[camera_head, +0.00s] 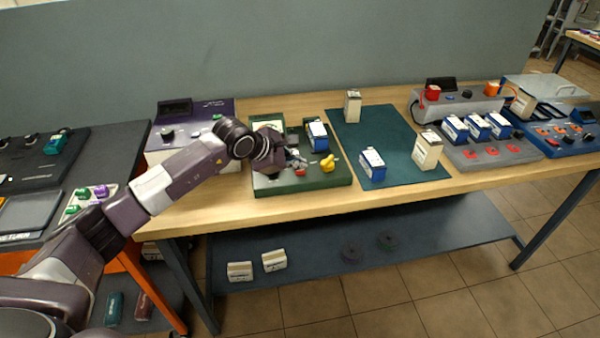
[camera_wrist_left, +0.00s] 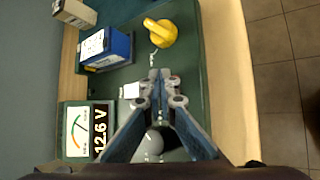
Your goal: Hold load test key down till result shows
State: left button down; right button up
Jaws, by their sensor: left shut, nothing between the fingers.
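The green battery tester (camera_head: 335,178) sits on the wooden bench. A blue battery (camera_head: 317,136) stands in it, and a yellow knob (camera_head: 328,162) is at its right; the wrist view also shows the battery (camera_wrist_left: 106,48) and the knob (camera_wrist_left: 161,33). A red part (camera_head: 300,172), possibly the load test key, is at my left gripper's tip. My left gripper (camera_head: 298,162) is shut and empty, low over the tester; its fingers (camera_wrist_left: 160,78) hide what is beneath, so contact cannot be told. The tester's display (camera_wrist_left: 90,130) reads 12.6 V beside a dial. My right gripper is out of view.
A purple-grey device (camera_head: 215,108) stands left of the tester. A dark green mat (camera_head: 385,130) with batteries lies to the right. A grey rack (camera_head: 485,157) holding blue batteries is further right. The bench's front edge is close to the tester.

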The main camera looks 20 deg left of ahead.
aim_at(299, 172)
pick_arm(q)
jog(key=shift+f+b, duration=0.4)
jog(key=shift+f, duration=0.1)
dwell(1.8)
jog(key=shift+r, duration=0.15)
dwell(1.7)
jog(key=shift+r, duration=0.7)
jog(key=shift+r+p, duration=0.1)
jog(key=shift+p, duration=0.2)
jog(key=shift+r+p, duration=1.15)
jog(key=shift+r, duration=1.3)
